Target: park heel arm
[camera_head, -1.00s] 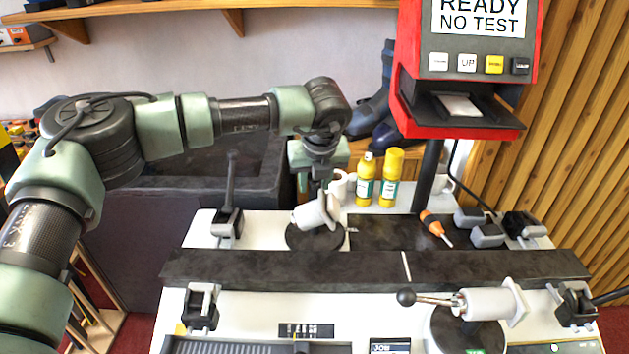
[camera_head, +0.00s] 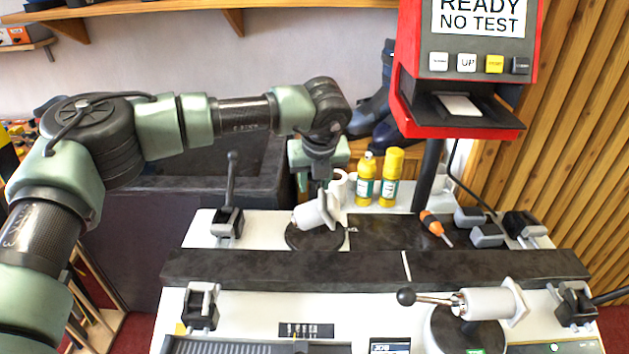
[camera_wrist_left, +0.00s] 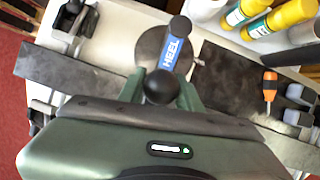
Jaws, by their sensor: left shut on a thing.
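The heel arm shows in the left wrist view as a bar with a blue HEEL label (camera_wrist_left: 175,45) and a black ball knob (camera_wrist_left: 161,86). In the head view its white cylinder (camera_head: 310,216) lies tilted over a dark round base (camera_head: 312,238) behind the long dark bar. My left gripper (camera_head: 320,187) comes down from above onto it. In the left wrist view my left gripper (camera_wrist_left: 161,96) has its green fingers on both sides of the knob, shut on it. The gripper partly hides the arm's handle in the head view. My right gripper is not in view.
A second arm (camera_head: 490,303) with a ball-ended lever sits at the front right. A dark bar (camera_head: 300,270) crosses the bench. A red console (camera_head: 462,75) rises at the back right.

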